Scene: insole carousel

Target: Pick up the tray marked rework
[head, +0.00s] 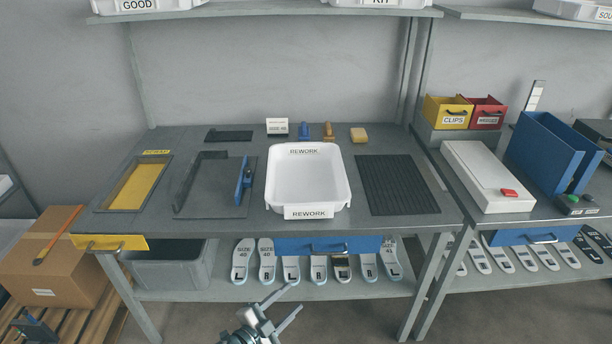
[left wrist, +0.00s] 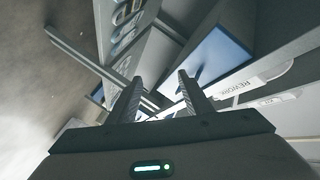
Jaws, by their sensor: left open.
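The white tray marked REWORK (head: 308,182) sits upright on the grey bench, a little right of the bench's middle. It looks empty, with labels on its far and near walls. Part of its white wall with the REWORK label (left wrist: 240,88) shows at the right in the left wrist view. My left gripper (head: 284,306) is open and empty, low in front of the bench and below the tray's near edge. Its two fingers (left wrist: 158,90) stand apart in the left wrist view. My right gripper is in neither view.
The grey bench (head: 240,222) also holds a blue clamp-like tool (head: 243,182), a yellow recess (head: 140,184) and a black ribbed mat (head: 397,185). A blue drawer (head: 328,245) sits under the bench front. Several insoles lie on the shelf below, behind my left gripper.

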